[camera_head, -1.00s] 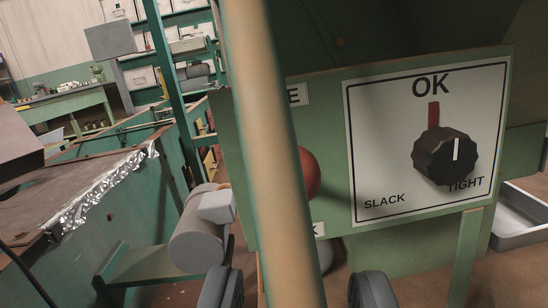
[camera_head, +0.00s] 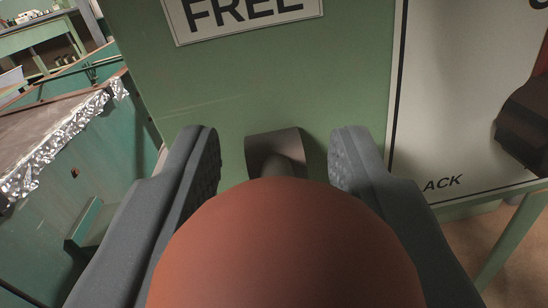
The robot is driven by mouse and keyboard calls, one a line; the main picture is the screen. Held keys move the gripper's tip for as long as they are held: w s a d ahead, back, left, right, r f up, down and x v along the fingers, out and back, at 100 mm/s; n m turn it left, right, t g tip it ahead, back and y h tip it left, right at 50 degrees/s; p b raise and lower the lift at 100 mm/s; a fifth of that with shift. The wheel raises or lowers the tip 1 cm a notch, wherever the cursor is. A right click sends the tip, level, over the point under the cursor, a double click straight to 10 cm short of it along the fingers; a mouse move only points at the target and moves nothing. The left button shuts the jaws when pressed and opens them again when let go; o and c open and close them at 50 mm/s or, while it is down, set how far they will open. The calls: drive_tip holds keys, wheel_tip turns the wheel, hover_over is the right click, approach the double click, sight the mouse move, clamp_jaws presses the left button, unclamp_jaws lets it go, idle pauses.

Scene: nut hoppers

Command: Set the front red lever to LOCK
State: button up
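The red lever's ball knob (camera_head: 285,250) fills the lower middle of the view, very close to the camera. Its short dark stem and base (camera_head: 275,148) meet the green panel behind it. My gripper (camera_head: 275,160) has its two grey fingers spread, one on each side of the knob and stem. A gap shows between each fingertip and the stem; whether the fingers touch the knob's sides lower down I cannot tell. The FREE label (camera_head: 243,15) is on the panel above the lever. No LOCK label shows in this view.
To the right is a white dial plate (camera_head: 440,110) with "ACK" readable and a dark knob (camera_head: 525,125) at the edge. To the left stands a teal bench (camera_head: 60,215) with a crumpled foil edge (camera_head: 60,145). Brown floor shows at the lower right.

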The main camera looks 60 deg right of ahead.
clamp_jaws()
drive_tip(key=shift+d, duration=0.15)
drive_tip(key=shift+w+r, duration=0.1)
